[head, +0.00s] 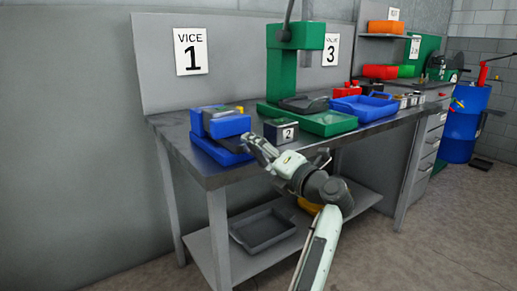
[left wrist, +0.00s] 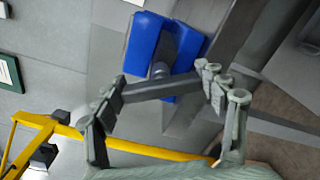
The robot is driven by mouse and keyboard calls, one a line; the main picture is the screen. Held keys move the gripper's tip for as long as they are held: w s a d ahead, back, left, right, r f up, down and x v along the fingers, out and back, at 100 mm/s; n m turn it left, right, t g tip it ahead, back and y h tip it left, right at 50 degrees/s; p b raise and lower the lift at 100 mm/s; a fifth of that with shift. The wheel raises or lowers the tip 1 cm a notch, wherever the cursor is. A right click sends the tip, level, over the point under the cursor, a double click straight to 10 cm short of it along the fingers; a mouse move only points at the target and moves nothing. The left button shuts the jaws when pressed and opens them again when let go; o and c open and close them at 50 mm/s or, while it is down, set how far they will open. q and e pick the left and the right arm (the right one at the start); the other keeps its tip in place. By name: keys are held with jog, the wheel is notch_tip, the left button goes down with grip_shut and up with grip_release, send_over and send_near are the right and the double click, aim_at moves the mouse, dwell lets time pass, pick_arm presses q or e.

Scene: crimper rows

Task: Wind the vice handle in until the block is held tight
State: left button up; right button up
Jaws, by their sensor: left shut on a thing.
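The blue vice (head: 222,125) stands at the near left corner of the workbench, below the VICE 1 sign. A grey and yellowish piece (head: 214,112) shows at its top, between the blue parts; whether it is the block, and any gap beside it, I cannot tell. My left gripper (head: 262,149) is at the vice's front. In the left wrist view the vice (left wrist: 165,48) is ahead, with its screw pointing toward me. The grey handle bar (left wrist: 160,89) spans between the fingertips of my left gripper (left wrist: 160,90), which are shut on it. My right gripper is out of view.
A small box marked 2 (head: 282,132) stands close right of the vice. A green press (head: 282,75) and blue tray (head: 363,107) are farther along the bench. A grey tray (head: 262,230) lies on the lower shelf.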

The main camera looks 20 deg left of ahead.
pick_arm(q)
jog(key=m, duration=0.7)
jog(key=shift+f, duration=0.15)
jog(key=m, duration=0.7)
jog(key=shift+f, duration=0.1)
dwell(0.4)
jog(key=o, duration=1.2)
jog(key=shift+c, duration=0.2)
jog(key=v, duration=1.2)
